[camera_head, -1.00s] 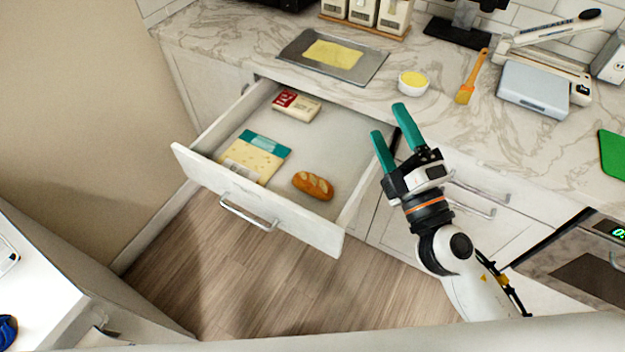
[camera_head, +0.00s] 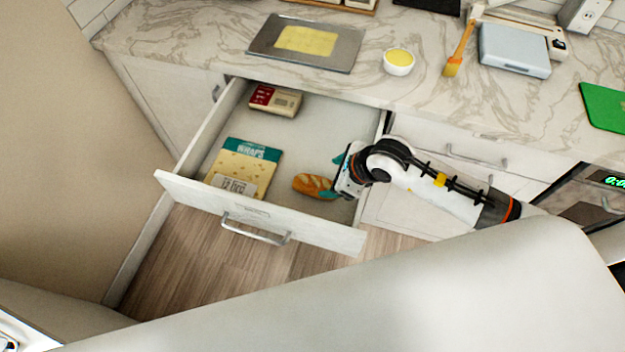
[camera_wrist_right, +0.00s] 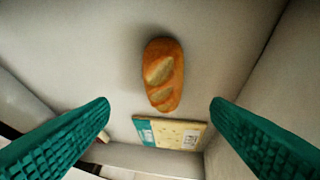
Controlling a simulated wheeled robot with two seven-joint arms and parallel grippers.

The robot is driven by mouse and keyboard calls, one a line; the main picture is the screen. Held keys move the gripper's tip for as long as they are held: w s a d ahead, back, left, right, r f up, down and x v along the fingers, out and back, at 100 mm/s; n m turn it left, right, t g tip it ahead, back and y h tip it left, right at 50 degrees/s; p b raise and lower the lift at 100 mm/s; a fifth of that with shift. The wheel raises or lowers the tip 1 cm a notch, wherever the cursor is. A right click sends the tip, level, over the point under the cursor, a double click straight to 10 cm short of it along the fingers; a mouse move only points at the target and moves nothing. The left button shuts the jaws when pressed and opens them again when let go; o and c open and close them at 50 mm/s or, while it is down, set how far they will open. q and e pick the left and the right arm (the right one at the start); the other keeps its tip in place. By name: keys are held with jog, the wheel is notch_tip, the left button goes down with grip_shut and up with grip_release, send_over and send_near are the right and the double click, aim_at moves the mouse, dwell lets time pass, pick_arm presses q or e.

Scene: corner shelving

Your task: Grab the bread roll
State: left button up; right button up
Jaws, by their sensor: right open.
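The bread roll (camera_head: 312,185) is brown with pale scores and lies on the floor of the open drawer, near its front right. It also shows in the right wrist view (camera_wrist_right: 162,75), apart from both fingers. My right gripper (camera_head: 333,177) reaches into the drawer from the right, with its green fingers at the roll's right end. In the right wrist view the fingers (camera_wrist_right: 160,110) are spread wide with nothing held between them. In the head view the wrist hides part of the fingers. My left gripper is not in view.
The white drawer (camera_head: 300,228) also holds a wraps packet (camera_head: 243,166) at the left and a red and cream package (camera_head: 275,100) at the back. The marble counter (camera_head: 190,38) above carries a baking tray (camera_head: 345,52), a small bowl (camera_head: 398,62) and a brush (camera_head: 459,50).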

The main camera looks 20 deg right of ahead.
aim_at(318, 183)
jog(key=shift+x, duration=1.2)
jog(key=shift+w+a+f, duration=0.2)
jog(key=shift+a, duration=0.05)
jog(key=x, duration=0.1)
jog(key=p+x, duration=0.1)
jog(key=x, duration=0.2)
jog(key=shift+s+f+p, duration=0.15)
jog(key=shift+s+p, duration=0.1)
jog(key=shift+p, duration=0.05)
jog(key=shift+w+a+f, duration=0.2)
jog(key=shift+w+f, duration=0.05)
jog(key=shift+f, duration=0.2)
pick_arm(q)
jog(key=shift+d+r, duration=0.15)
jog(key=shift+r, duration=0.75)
pick_arm(e)
jog(key=shift+s, duration=0.1)
jog(key=shift+c, duration=1.2)
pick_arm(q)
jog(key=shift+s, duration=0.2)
pick_arm(e)
jog(key=c, duration=0.8)
